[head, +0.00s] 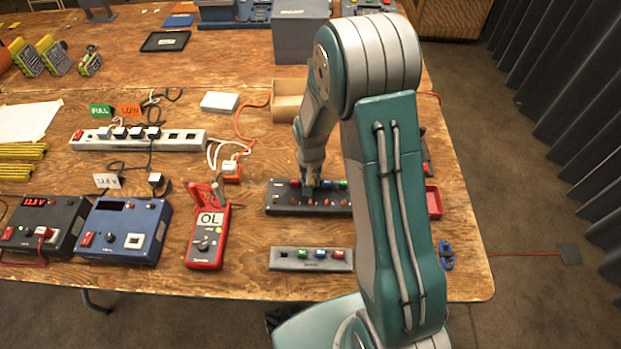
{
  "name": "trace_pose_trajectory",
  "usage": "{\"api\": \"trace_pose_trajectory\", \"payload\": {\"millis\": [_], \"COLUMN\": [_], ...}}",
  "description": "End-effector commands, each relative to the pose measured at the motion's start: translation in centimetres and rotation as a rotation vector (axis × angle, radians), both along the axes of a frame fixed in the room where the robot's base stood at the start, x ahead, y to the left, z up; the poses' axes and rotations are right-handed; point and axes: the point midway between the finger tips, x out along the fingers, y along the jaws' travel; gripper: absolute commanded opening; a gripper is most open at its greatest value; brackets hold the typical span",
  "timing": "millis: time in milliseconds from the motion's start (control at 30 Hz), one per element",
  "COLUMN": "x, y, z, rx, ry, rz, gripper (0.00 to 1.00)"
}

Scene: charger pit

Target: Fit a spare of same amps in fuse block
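The dark fuse block (283,205) lies on the wooden bench, partly behind my arm. A red fuse (295,183) and a green one show along its top, with a blue one near my arm. My gripper (309,195) points down at the middle of the block and hides what is there. It is too small to tell whether it holds a fuse. A grey spare holder (311,266) lies in front of the block. It holds a green spare (302,254), a blue spare (320,254) and a red spare (338,254). Its leftmost place looks dark and empty.
A red multimeter (207,240) reading OL stands left of the block. Blue (124,232) and black power units and a power strip (100,142) lie farther left. An open wooden box (288,98) is behind. A red tray (434,201) is right of my arm.

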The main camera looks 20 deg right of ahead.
Motion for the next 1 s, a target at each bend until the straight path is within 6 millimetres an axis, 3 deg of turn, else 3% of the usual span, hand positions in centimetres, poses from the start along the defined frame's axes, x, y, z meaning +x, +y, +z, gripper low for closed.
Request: {"api": "trace_pose_trajectory", "payload": {"millis": [233, 267, 333, 600, 633, 700, 1000], "x": [0.04, 0.04, 0.04, 0.04, 0.04, 0.04, 0.03], "y": [0.0, 0.0, 0.0, 0.0, 0.0, 0.0, 0.0], "z": [-0.01, -0.01, 0.0, -0.02, -0.02, -0.02, -0.04], "rx": [0.0, 0.0, 0.0, 0.0, 0.0, 0.0, 0.0], "ry": [-0.001, -0.001, -0.001, -0.001, -0.001, -0.001, -0.001], "rz": [0.0, 0.0, 0.0, 0.0, 0.0, 0.0, 0.0], "gripper": [0.05, 0.39, 0.7, 0.7, 0.84, 0.89, 0.89]}}
